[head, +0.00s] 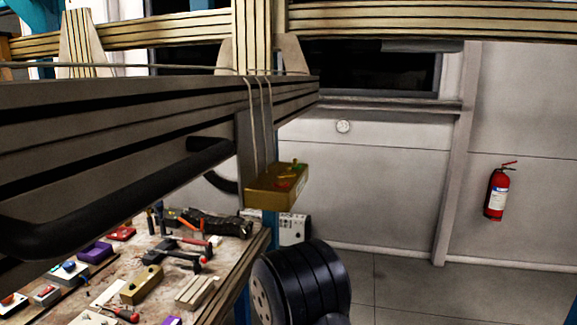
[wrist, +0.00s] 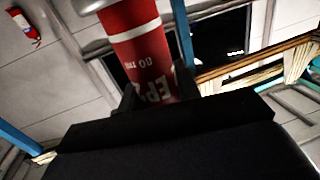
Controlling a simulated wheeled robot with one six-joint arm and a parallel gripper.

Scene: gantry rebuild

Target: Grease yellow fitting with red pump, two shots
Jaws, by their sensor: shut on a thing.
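In the wrist view a red cylinder with white lettering and a pale end cap, which looks like the red pump (wrist: 138,45), stands between the dark fingers of my gripper (wrist: 155,85). My gripper is shut on it. The lower part of the pump is hidden behind the gripper body. In the head view neither the gripper nor the pump shows. A yellow-brown box (head: 275,190) hangs by thin lines from the gantry beam, with small green and red parts on top. I cannot make out a yellow fitting for certain.
A workbench (head: 225,262) at lower left holds several tools and small blocks, including a yellowish block (head: 142,285). The large grey gantry beam (head: 150,130) crosses the left. A fire extinguisher (head: 497,192) hangs on the right wall. The floor (head: 430,295) at right is clear.

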